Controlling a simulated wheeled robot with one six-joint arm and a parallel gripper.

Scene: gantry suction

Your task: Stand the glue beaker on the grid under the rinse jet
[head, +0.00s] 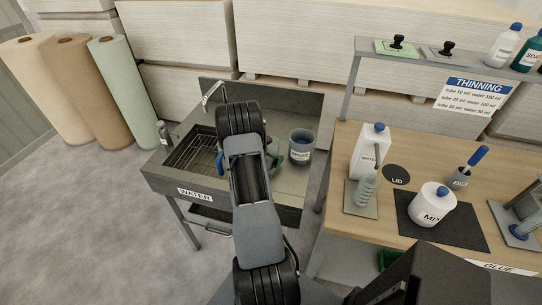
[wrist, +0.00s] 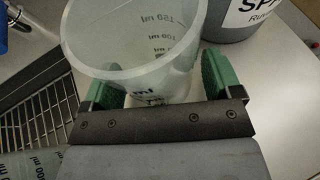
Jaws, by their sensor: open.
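A clear beaker with ml marks (wrist: 130,50) stands on the steel sink top in the wrist view, upright. My gripper (wrist: 160,85) is open, with one green finger on each side of this beaker. I cannot tell whether the fingers touch it. In the head view my arm hides most of the beaker, and a green finger of my gripper (head: 279,158) shows beside the arm. The wire grid (head: 190,150) lies in the sink left of my arm, and its edge shows in the wrist view (wrist: 35,105). The rinse jet (head: 212,92) is a bent spout above the sink's back edge.
A labelled grey-blue pot (head: 301,146) stands just right of the beaker. Another clear marked vessel (wrist: 30,165) shows at the wrist view's lower left, by the grid. The wooden bench (head: 345,140) stands to the right.

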